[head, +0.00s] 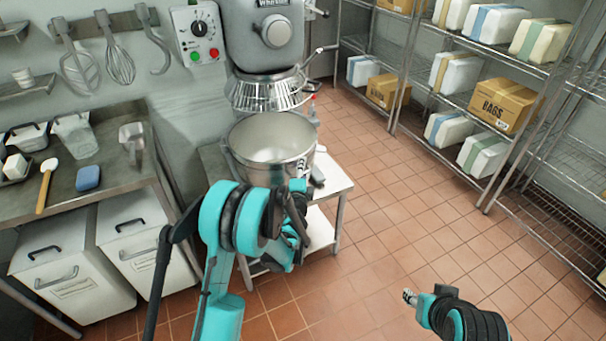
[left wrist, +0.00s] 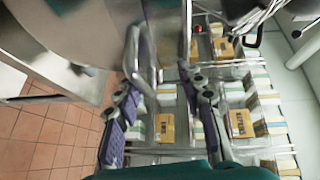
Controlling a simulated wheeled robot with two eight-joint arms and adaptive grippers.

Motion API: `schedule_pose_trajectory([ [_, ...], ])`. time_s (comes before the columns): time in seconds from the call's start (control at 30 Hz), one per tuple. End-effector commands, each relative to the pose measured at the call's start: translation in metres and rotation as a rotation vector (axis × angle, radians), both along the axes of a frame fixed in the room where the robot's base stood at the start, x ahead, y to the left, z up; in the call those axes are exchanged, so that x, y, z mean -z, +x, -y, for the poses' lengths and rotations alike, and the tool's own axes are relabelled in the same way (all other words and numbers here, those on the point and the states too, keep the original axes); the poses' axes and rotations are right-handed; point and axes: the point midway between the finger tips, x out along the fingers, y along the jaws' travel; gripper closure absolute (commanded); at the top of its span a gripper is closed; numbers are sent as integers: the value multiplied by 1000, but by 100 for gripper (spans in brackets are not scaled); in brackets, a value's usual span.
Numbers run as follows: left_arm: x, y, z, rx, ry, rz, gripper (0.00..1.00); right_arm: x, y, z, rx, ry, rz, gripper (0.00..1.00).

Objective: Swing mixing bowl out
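The steel mixing bowl (head: 240,160) sits beneath the wire guard (head: 265,95) of the grey mixer (head: 270,35). My left gripper (head: 300,198) is at the bowl's near right side, partly hidden by its own wrist. In the left wrist view the bowl (left wrist: 75,35) fills the upper left. A metal bracket-like handle (left wrist: 147,55) on its side shows beside the left finger. The two fingers (left wrist: 162,48) stand apart with a gap between them; I cannot tell whether they touch the handle. My right gripper (head: 411,298) is low over the floor at the right, its fingers unclear.
A white stand (head: 335,185) is under the mixer. A steel counter (head: 110,190) with tubs, a blue sponge (head: 88,178) and a scoop (head: 132,140) is at the left. Wire shelves (head: 470,100) with boxes line the right. Tiled floor (head: 400,220) between is clear.

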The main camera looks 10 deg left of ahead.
Motion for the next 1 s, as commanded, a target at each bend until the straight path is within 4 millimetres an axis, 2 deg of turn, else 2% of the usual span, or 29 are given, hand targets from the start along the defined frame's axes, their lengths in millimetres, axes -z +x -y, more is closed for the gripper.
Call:
schedule_pose_trajectory([
  [0.07, -19, 0, 1, 4, 1, 3, 69, 0, 0, 0, 0, 0, 0, 60],
  [0.13, -33, -1, 1, 5, 1, 3, 62, 0, 0, 0, 0, 0, 0, 60],
  [0.2, -48, 0, 1, 7, 1, 5, 61, -1, 0, 0, 0, 0, 0, 60],
  [0.3, -65, 0, 2, 8, 1, 5, 68, -1, 0, 0, 0, 0, 0, 60],
  [0.4, -76, 0, 2, 8, 1, 5, 69, -1, 0, 0, 0, 0, 0, 60],
  [0.53, -82, 0, 2, 8, 1, 5, 69, -1, 0, 0, 0, 0, 0, 60],
  [0.83, -83, 0, 2, 8, 1, 5, 69, -1, 0, 0, 0, 0, 0, 60],
  [1.0, -84, -8, 3, 8, 2, 5, 69, -1, 0, 0, 0, 0, 0, 60],
])
